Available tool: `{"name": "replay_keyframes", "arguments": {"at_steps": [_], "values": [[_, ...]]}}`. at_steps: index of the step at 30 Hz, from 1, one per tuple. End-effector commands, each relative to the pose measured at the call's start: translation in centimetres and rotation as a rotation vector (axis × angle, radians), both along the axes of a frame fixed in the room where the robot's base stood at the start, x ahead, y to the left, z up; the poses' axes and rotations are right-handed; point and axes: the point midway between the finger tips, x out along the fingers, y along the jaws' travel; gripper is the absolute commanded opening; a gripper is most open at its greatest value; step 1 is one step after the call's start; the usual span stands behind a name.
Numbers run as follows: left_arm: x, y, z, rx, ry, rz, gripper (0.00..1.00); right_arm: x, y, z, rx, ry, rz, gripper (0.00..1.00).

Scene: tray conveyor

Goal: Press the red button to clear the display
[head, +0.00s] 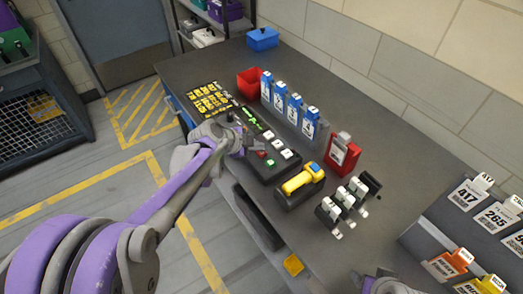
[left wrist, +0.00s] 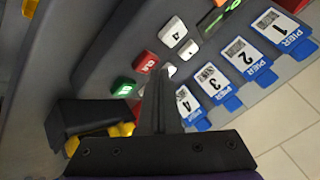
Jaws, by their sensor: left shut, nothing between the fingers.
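The red button (head: 261,153) is on a dark button panel on the bench; in the left wrist view the red button (left wrist: 145,62) shows a light marking. A green button (head: 270,163) and several white buttons (head: 277,144) share the panel. The display (head: 250,117) glows green above them; in the left wrist view part of the display (left wrist: 222,14) is at the top edge. My left gripper (head: 243,143) is shut and empty, close to the red button on its left side. Its closed fingers (left wrist: 160,80) point towards the buttons and partly hide a white one. Contact cannot be told.
A yellow-handled device (head: 302,180) sits just right of the panel. Blue pier tags (head: 294,107) stand behind it, with a red bin (head: 250,82) and red holder (head: 342,155). A grey part of mine shows at the bottom edge.

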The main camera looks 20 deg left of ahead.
Motion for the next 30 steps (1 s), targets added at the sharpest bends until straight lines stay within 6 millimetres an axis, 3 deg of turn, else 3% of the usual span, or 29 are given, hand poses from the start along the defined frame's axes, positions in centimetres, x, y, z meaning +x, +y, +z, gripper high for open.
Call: {"name": "replay_keyframes", "arguments": {"at_steps": [15,30], "values": [[0.0,0.0,1.0,0.000,0.000,0.000,0.00,0.1,0.0,0.8,0.000,-0.003,0.000,0.77],[0.1,0.0,5.7,0.000,-0.002,0.001,0.00,1.1,0.0,4.8,0.000,-0.021,0.000,0.77]]}}
